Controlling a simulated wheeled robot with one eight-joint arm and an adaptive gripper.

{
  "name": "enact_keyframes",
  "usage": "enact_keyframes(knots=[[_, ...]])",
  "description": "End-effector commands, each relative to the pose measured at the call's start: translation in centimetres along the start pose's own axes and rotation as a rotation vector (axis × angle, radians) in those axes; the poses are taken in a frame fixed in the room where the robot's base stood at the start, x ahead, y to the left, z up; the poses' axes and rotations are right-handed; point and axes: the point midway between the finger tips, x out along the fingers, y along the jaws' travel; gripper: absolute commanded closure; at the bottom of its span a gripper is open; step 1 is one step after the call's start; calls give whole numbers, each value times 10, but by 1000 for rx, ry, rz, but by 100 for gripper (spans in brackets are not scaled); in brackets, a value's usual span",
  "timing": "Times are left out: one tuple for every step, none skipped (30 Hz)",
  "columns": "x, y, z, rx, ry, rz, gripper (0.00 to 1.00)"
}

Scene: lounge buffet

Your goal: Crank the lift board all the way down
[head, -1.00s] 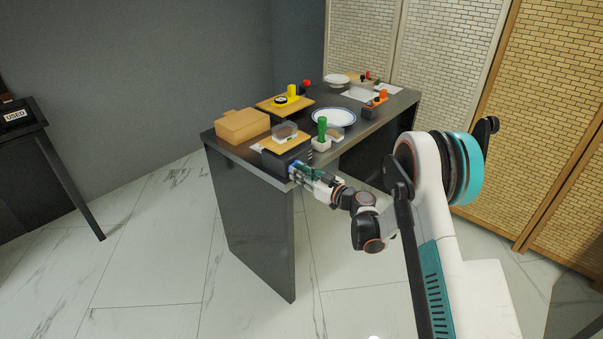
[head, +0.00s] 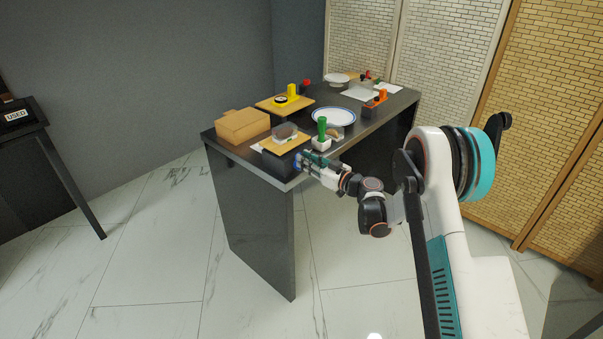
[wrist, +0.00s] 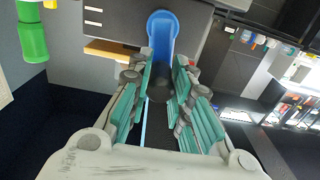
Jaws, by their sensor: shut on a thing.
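The lift (head: 277,162) is a dark box at the near corner of the table, topped by a tan lift board (head: 296,143). A clear container with brown contents (head: 285,132) sits on the board. A blue crank handle (wrist: 160,26) sticks out of the lift's side and shows between my fingers in the wrist view. My gripper (head: 303,161) is shut on this handle, and its fingers (wrist: 165,72) hide part of it. The board looks close above the dark box; the exact gap is too small to tell.
A white holder with a green-topped item (head: 322,128) stands close right of the lift. A cardboard box (head: 243,126) is at left, a blue-rimmed plate (head: 334,117) behind. A yellow item on a board (head: 291,92) stands farther back. The table (head: 254,211) edge is near my gripper.

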Motion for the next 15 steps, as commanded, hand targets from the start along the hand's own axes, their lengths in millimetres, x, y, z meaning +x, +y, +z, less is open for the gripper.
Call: enact_keyframes(knots=[[-1,2,1,-1,-1,4,100],[-1,2,1,-1,-1,4,100],[-1,1,1,-1,-1,4,100],[-1,1,1,-1,-1,4,100],[-1,1,1,-1,-1,4,100],[-1,2,1,-1,-1,4,100],[-1,2,1,-1,-1,4,100],[-1,3,2,-1,-1,4,100],[-1,5,2,-1,-1,5,100],[-1,7,2,-1,-1,5,100],[-1,9,3,-1,-1,5,100],[-1,13,3,-1,-1,6,100],[-1,16,4,-1,-1,6,100],[-1,19,4,-1,-1,6,100],[-2,22,5,-1,-2,6,100]])
